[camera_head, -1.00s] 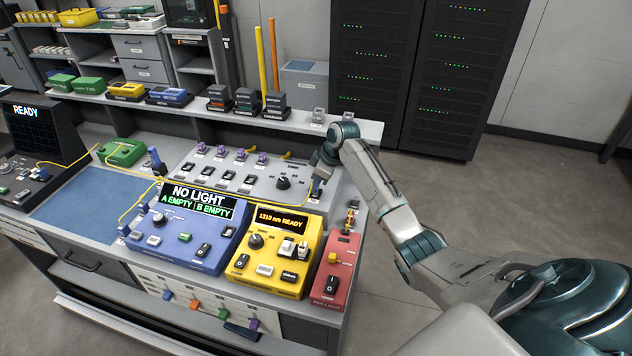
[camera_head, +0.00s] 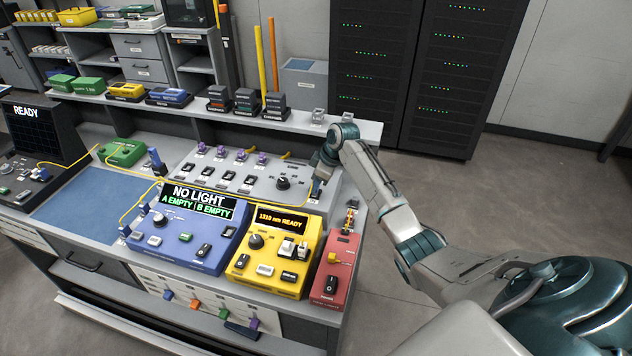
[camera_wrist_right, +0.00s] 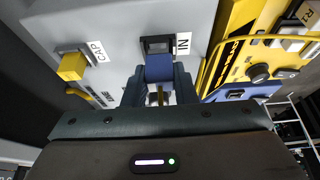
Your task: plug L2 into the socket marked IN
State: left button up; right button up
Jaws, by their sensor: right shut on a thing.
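My right gripper (camera_wrist_right: 159,92) is shut on a blue plug (camera_wrist_right: 159,68), which I take to be L2, though no label on it is readable. In the right wrist view the plug is lined up with the dark mouth of the socket (camera_wrist_right: 156,45) beside the IN label (camera_wrist_right: 183,44). The plug's front end is at the socket's mouth; I cannot tell how deep it sits. In the head view my right gripper (camera_head: 316,188) is at the right end of the grey panel (camera_head: 225,165), and the plug is hardly visible there. My left gripper is not in view.
A yellow block marked CAP (camera_wrist_right: 73,66) sits beside the socket. The yellow 1310 nm unit (camera_head: 268,262), blue NO LIGHT meter (camera_head: 180,242) and red power box (camera_head: 335,270) stand in front of the panel. A thin yellow cable (camera_head: 225,189) crosses the bench.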

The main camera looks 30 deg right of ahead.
jog(key=shift+f, duration=0.55)
dwell(0.5)
jog(key=o, duration=1)
jog(key=shift+o, duration=0.2)
jog(key=shift+r, duration=0.1)
jog(key=b+v, duration=0.3)
jog(key=v, duration=0.7)
jog(key=shift+s+d+r, duration=0.15)
jog(key=shift+r, duration=0.15)
jog(key=shift+f, duration=0.1)
